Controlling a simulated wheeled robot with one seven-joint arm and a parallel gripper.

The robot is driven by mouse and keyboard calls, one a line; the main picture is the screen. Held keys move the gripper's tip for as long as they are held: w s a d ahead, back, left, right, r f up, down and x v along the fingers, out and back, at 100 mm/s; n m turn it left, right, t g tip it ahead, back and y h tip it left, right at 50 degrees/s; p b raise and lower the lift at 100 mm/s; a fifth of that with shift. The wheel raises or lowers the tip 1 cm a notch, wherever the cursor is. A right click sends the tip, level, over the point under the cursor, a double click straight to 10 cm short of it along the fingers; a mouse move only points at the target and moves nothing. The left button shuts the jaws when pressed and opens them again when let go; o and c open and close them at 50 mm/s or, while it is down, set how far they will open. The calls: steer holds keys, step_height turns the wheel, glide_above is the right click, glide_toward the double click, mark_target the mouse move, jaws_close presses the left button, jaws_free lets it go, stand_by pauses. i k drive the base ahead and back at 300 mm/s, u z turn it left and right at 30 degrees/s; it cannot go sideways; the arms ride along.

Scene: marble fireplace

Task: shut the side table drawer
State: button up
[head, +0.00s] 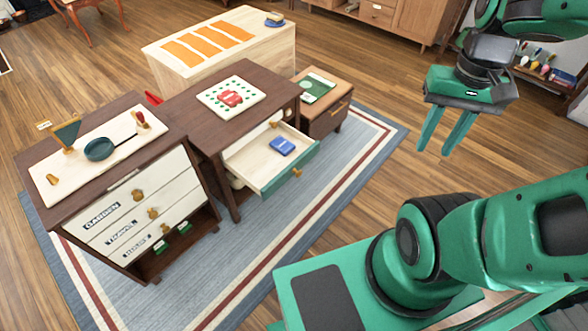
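The dark wood side table (187,105) stands in the middle of the head view. Its drawer (296,174), with a teal front and a brass-coloured knob (297,172), is pulled out toward the lower right. A small blue object (282,146) lies on the drawer's pale floor. My gripper (436,151) hangs in the air at the upper right, fingers pointing down and apart, with nothing between them. It is to the right of the drawer and clear of it.
A dark cabinet (60,200) with labelled white drawers stands at the left. A small brown stand (327,118) with a green booklet adjoins the side table's right end. A pale wood chest (263,53) stands behind. Open rug (290,222) lies before the drawer.

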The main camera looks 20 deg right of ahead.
mark_target(261, 167)
steer(key=i, duration=0.95)
steer(key=z, duration=0.85)
steer(key=k, duration=1.05)
steer(key=u, duration=0.85)
steer(key=i, duration=0.95)
